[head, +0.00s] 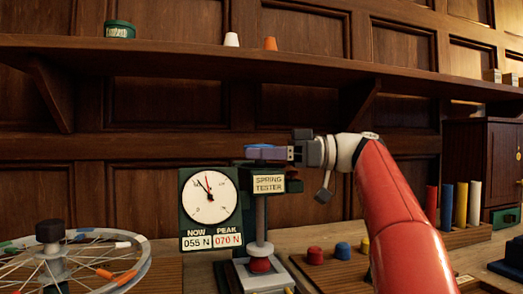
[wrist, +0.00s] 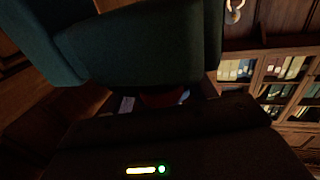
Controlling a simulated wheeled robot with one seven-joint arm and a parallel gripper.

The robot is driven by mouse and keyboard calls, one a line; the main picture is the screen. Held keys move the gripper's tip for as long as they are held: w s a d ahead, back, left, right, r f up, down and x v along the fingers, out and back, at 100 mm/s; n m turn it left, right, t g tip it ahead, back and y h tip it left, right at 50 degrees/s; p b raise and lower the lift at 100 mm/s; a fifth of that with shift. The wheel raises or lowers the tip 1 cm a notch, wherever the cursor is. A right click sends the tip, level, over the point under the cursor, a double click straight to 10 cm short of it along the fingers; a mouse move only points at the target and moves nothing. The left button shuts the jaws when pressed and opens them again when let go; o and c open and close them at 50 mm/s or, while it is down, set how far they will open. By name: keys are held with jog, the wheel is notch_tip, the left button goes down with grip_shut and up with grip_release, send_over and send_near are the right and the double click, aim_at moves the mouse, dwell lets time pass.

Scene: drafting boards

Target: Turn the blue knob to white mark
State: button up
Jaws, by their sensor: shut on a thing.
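The spring tester (head: 268,184) stands on the bench with a dial (head: 210,198). Its panel reads NOW 055 N and PEAK 070 N. A flat blue knob (head: 262,153) is at the top of the tester, partly covered. My gripper (head: 280,152) reaches in from the right at that height and is shut on the blue knob. A red piece (head: 259,264) sits at the foot of the tester's column. In the wrist view, large dark teal shapes fill the upper left and hide the grip. I cannot make out a white mark at the knob.
A spoked wheel (head: 142,262) with coloured rim marks lies at left. Red, blue (head: 343,250) and yellow pegs stand on a wooden board right of the tester. Tall coloured rods (head: 461,204) stand farther right. A shelf (head: 200,57) runs above my arm.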

dwell(0.4)
jog(key=o, duration=1)
